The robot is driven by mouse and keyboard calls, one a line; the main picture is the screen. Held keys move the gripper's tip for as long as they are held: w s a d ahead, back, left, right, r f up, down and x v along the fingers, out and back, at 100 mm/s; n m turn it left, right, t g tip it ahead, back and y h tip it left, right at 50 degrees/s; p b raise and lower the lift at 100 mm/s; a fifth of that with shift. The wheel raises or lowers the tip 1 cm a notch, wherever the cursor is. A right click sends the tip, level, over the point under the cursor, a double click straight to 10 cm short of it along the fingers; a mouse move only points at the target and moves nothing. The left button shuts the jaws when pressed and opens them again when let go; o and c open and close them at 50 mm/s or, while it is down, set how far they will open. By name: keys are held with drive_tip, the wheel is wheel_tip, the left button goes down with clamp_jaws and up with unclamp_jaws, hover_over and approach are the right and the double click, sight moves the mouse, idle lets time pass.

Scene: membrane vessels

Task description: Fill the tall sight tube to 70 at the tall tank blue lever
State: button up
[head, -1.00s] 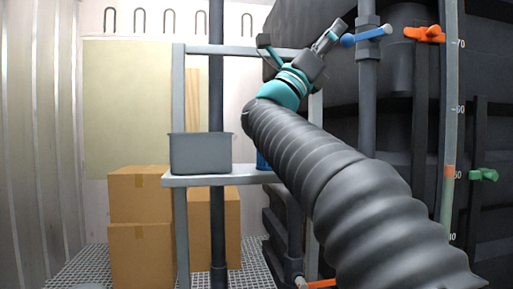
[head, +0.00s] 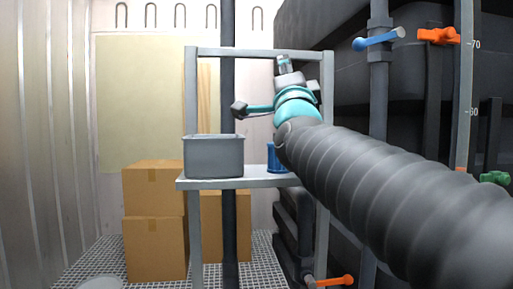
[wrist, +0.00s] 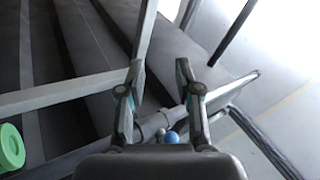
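The blue lever (head: 380,40) sits on a dark vertical pipe at the upper right and tilts slightly up to the right. The sight tube (head: 465,80) stands at the far right with marks 70 and 60. An orange-red band shows low on it, and my arm hides the part below. My gripper (head: 262,86) is left of the blue lever and lower, clear of it, in front of the shelf frame. In the wrist view my gripper (wrist: 160,74) has its fingers apart with nothing held. A small blue ball (wrist: 171,137) shows there near a pipe; I cannot tell whether it is the lever.
An orange lever (head: 438,36) is right of the blue one. A green lever (head: 495,178) is lower right, and another orange lever (head: 334,281) is near the floor. The shelf (head: 260,182) carries a grey bin (head: 213,157) and a blue can (head: 276,160). Boxes (head: 155,190) stand left.

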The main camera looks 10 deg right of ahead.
drive_tip(key=shift+s+a+f+n+g+y+p, duration=0.3)
drive_tip(key=shift+s+a+f+n+g+y, duration=0.55)
drive_tip(key=shift+f+n, duration=1.2)
drive_tip(key=shift+s+a+f+n+g+y+p, duration=0.25)
drive_tip(key=shift+s+a+f+n+g+y, duration=0.65)
drive_tip(key=shift+f, duration=2.15)
drive_tip(key=shift+s+a+f+n+g+y+p, duration=0.35)
drive_tip(key=shift+f+n+g+y, duration=1)
drive_tip(key=shift+f, duration=1.2)
drive_tip(key=shift+d+n+h, duration=0.1)
drive_tip(key=shift+n+h, duration=0.2)
drive_tip(key=shift+n, duration=0.1)
